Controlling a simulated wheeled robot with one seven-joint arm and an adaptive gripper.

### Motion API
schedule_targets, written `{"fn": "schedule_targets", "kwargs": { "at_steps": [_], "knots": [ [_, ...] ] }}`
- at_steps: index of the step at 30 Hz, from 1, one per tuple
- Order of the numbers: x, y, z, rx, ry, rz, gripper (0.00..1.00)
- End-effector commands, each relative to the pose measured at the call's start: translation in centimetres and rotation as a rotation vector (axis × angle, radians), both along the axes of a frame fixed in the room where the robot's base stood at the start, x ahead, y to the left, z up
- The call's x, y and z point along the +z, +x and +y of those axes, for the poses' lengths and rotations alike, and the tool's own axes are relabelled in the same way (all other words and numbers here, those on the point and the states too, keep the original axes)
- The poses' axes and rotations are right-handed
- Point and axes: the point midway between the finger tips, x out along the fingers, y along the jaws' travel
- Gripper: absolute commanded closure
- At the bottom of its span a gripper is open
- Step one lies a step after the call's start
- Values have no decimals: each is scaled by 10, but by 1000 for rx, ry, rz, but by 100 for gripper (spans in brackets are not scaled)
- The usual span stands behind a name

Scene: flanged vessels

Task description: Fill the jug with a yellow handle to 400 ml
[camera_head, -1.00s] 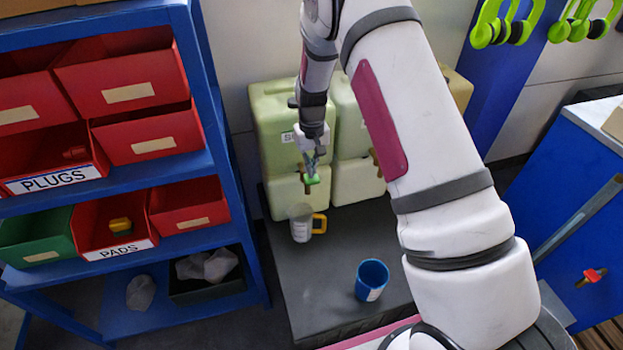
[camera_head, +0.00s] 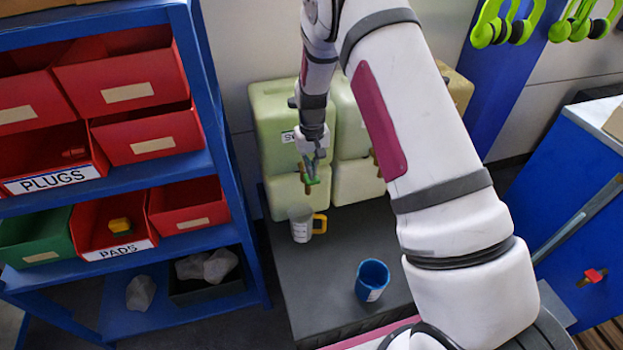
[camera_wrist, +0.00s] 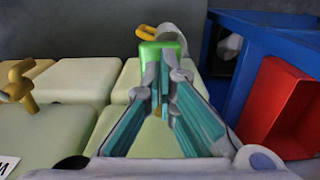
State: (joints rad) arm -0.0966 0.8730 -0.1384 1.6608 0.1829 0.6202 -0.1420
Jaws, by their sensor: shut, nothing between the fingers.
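The jug with a yellow handle (camera_head: 301,224) stands upright on the dark platform, below and in front of the left pale green tank (camera_head: 283,120). Its handle points right; its fill level cannot be read. The tap with a green lever (camera_head: 312,181) sits on that tank's front, above the jug. My gripper (camera_head: 311,166) is shut and empty, pointing down just above the green lever. In the wrist view the fingertips (camera_wrist: 163,78) are close to the green lever (camera_wrist: 160,48); I cannot tell whether they touch. The jug (camera_wrist: 182,42) shows partly behind the lever.
A blue cup (camera_head: 372,279) stands on the dark platform (camera_head: 325,285) to the right of the jug. More tanks stand beside the left one, partly hidden by my arm. A blue shelf (camera_head: 215,130) with red bins is close on the left.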

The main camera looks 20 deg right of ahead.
Motion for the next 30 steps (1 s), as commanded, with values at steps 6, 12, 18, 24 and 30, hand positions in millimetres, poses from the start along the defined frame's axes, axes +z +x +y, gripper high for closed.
{"fn": "schedule_targets", "kwargs": {
  "at_steps": [6, 12, 18, 24, 30],
  "knots": [
    [-7, 0, 0, 0, 0, 1, 100],
    [-12, 0, 0, 0, 0, 1, 100],
    [-17, 0, 0, 0, 0, 0, 100],
    [-23, 0, 0, 0, 0, 1, 100],
    [-28, 0, 0, 0, 0, 1, 100]
  ]
}}
